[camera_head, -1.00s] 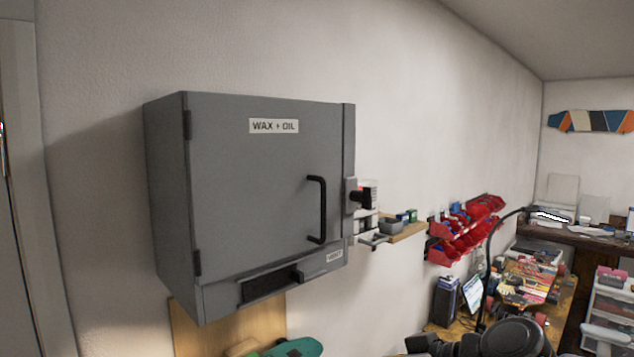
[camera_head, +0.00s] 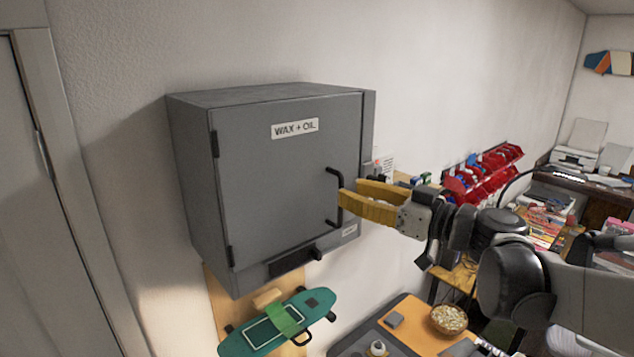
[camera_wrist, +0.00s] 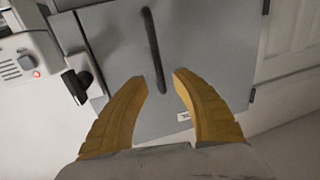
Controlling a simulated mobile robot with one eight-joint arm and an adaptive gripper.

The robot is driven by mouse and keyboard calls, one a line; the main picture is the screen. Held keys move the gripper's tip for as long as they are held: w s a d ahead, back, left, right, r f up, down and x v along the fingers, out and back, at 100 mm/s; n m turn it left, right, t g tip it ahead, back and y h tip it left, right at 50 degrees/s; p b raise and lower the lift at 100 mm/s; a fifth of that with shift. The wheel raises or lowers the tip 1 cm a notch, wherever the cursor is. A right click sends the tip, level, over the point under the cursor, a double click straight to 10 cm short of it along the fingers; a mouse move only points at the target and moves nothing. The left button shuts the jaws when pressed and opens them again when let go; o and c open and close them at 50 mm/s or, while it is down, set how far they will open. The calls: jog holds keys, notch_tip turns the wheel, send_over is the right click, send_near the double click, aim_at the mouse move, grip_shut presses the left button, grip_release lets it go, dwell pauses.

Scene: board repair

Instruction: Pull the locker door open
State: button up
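The grey locker (camera_head: 200,190) hangs on the wall at the left of the head view. Its door (camera_head: 270,185), labelled "WAX + OIL", is shut, with hinges on the left edge. A black vertical bar handle (camera_head: 335,180) stands near the door's right edge. My gripper (camera_head: 342,202), with yellow fingers, reaches in from the right at the handle. In the wrist view the fingers of my gripper (camera_wrist: 160,80) are spread open, and the handle (camera_wrist: 153,50) runs up from near the gap between the tips. I cannot tell whether the fingers touch it.
A latch-like dark part (camera_head: 317,254) sits below the door. A teal skateboard (camera_head: 275,325) is under the locker. A bench with an orange mat (camera_head: 415,325) and a bowl (camera_head: 449,318) lies at the lower right. Red bins (camera_head: 485,175) hang on the wall behind my arm.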

aim_at(339, 222)
jog(key=shift+x, duration=1.6)
grip_shut()
jog(key=shift+s, duration=0.15)
